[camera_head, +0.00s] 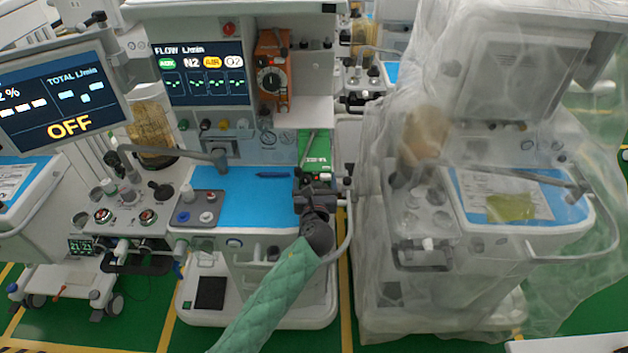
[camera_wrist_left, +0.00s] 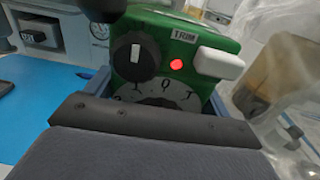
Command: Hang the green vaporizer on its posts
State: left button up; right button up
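The green vaporizer (camera_head: 318,148) is in front of the middle machine, at the right end of its blue worktop. In the left wrist view the green vaporizer (camera_wrist_left: 185,30) shows its black dial, red light and white lever close up. My left gripper (camera_head: 315,187) is at its near side, with finger edges along both sides of the body; it looks shut on it. The fingertips and the vaporizer's back are hidden. An orange vaporizer (camera_head: 272,78) hangs on the machine's back panel. My right gripper is not in view.
A screen (camera_head: 60,95) on an arm stands at the left. A machine under clear plastic sheeting (camera_head: 480,190) stands close on the right.

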pick_arm(q)
jog(key=c, duration=1.1)
jog(key=shift+r, duration=0.1)
jog(key=shift+w+r, duration=0.1)
